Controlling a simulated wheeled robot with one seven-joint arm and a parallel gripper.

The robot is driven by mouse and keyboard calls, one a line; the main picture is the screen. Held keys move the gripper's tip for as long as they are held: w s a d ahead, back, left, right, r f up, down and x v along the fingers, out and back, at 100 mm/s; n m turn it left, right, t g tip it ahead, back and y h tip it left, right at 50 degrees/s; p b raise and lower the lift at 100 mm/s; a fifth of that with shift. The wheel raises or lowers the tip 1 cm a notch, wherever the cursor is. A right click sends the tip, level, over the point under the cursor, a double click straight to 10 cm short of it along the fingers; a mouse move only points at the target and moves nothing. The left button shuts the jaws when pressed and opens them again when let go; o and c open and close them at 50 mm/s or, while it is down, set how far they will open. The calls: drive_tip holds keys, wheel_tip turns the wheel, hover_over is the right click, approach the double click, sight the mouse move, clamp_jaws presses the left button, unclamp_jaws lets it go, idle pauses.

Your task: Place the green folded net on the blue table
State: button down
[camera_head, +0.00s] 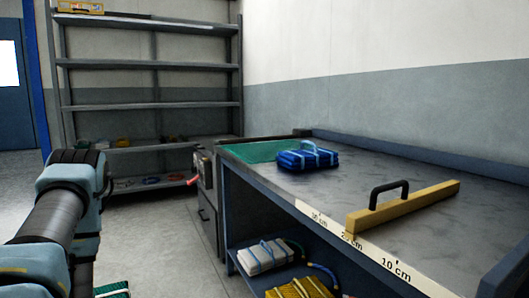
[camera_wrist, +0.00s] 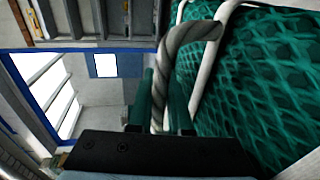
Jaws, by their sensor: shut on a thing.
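The green folded net (camera_wrist: 255,80) fills the right side of the wrist view, with white straps around it and a grey twisted rope handle. My gripper (camera_wrist: 161,95) is shut on this rope handle, with a finger on each side. In the head view only a small part of the green net (camera_head: 113,289) shows at the bottom edge, low beside my arm; my gripper is hidden there. The blue table (camera_head: 440,212) stands at the right, with a blue frame and a grey worn top.
A blue folded net (camera_head: 308,159) lies on the table near a green patch (camera_head: 255,151) at its far left corner. A yellow bar with a black handle (camera_head: 405,207) lies near the front edge. White (camera_head: 265,257) and yellow (camera_head: 300,288) nets sit on the lower shelf. A grey rack (camera_head: 150,65) stands behind.

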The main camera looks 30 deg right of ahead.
wheel_tip(320, 180, up, 24)
drive_tip(key=p, duration=2.3)
drive_tip(key=shift+s, duration=0.25)
drive_tip(key=shift+d, duration=0.15)
